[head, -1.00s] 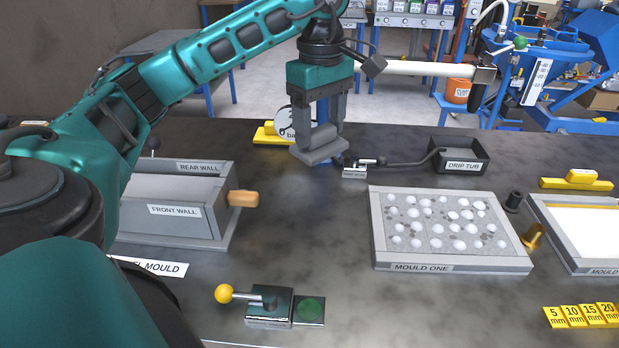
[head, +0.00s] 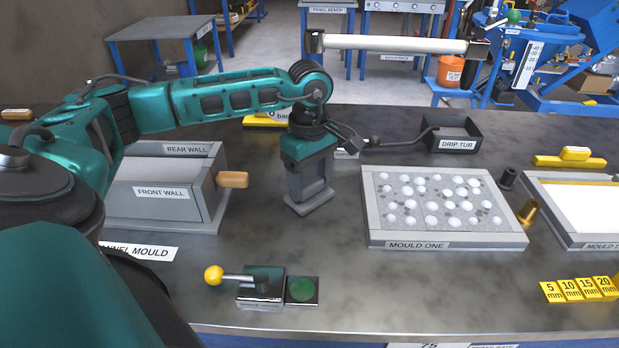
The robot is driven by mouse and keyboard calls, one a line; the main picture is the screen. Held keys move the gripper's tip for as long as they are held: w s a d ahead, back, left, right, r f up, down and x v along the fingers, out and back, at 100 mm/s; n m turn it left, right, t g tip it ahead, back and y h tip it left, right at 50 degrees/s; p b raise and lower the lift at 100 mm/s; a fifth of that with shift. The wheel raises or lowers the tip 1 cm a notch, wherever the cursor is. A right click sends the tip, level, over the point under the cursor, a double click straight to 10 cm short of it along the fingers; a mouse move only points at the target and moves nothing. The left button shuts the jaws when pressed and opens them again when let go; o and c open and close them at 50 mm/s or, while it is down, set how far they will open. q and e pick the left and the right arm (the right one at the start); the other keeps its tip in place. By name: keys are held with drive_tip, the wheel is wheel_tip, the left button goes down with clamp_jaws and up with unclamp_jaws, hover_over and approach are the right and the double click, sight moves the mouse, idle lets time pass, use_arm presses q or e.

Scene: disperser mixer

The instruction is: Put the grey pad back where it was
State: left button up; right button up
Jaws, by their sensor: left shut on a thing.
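The grey pad (head: 309,204) is a flat grey plate at the lower end of my left gripper (head: 309,190), in the middle of the head view. My left gripper points down and is shut on it. The pad is over the dark bench top, between the panel mould on the left and mould one (head: 445,243) on the right. I cannot tell whether it touches the bench. My right gripper is not in view.
The panel mould (head: 160,207) has an orange handle (head: 232,180) sticking out towards the pad. The drip tub (head: 458,147) is behind mould one.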

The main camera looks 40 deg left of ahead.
sight(310, 182)
use_arm(q)
drive_tip(key=o, duration=0.5)
drive_tip(key=shift+f, duration=0.15)
drive_tip(key=o, duration=0.5)
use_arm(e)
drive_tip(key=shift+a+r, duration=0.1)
use_arm(q)
drive_tip(key=shift+r, duration=0.35)
wheel_tip(310, 182, up, 12)
drive_tip(key=p, duration=0.1)
drive_tip(key=shift+p, duration=0.35)
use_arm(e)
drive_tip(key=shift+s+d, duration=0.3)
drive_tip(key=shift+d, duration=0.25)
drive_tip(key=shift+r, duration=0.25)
